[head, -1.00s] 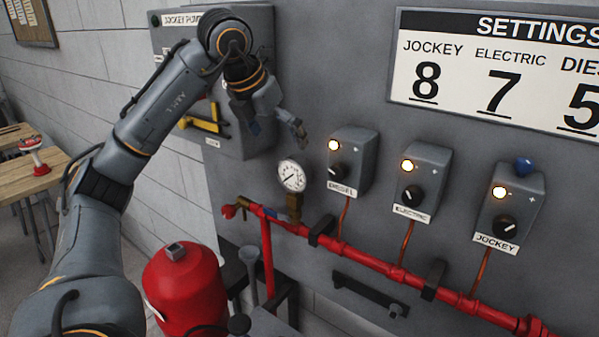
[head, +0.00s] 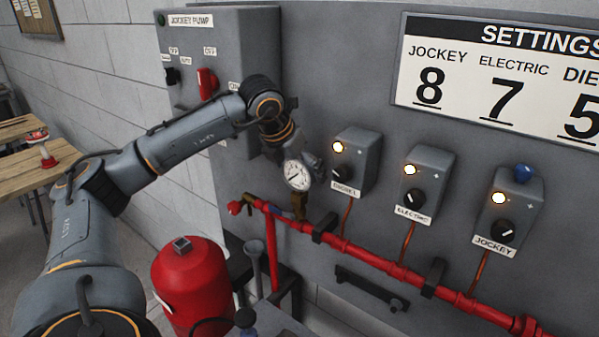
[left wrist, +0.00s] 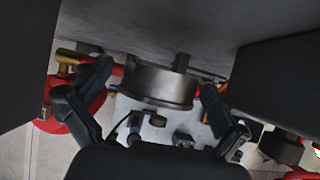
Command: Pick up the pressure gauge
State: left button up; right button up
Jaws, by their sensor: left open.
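The pressure gauge (head: 297,174) has a round white dial and a metal case. It stands upright on a brass fitting (head: 300,205) on the red pipe. My left gripper is at the gauge, coming from above and behind it in the head view; the dial partly hides it. In the left wrist view the gauge's metal case (left wrist: 158,88) lies between the two fingers of my left gripper (left wrist: 157,80). The fingers are open, with a gap visible on each side of the case. My right gripper is not in view.
The red pipe (head: 385,265) runs along the grey panel below the gauge. The diesel control box (head: 358,158) is close on the right, with two similar boxes beyond. The jockey pump box (head: 238,50) is above left. A red tank (head: 190,285) stands below.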

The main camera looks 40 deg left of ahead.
pick_arm(q)
jog(key=c, duration=1.4)
jog(key=shift+r, duration=0.1)
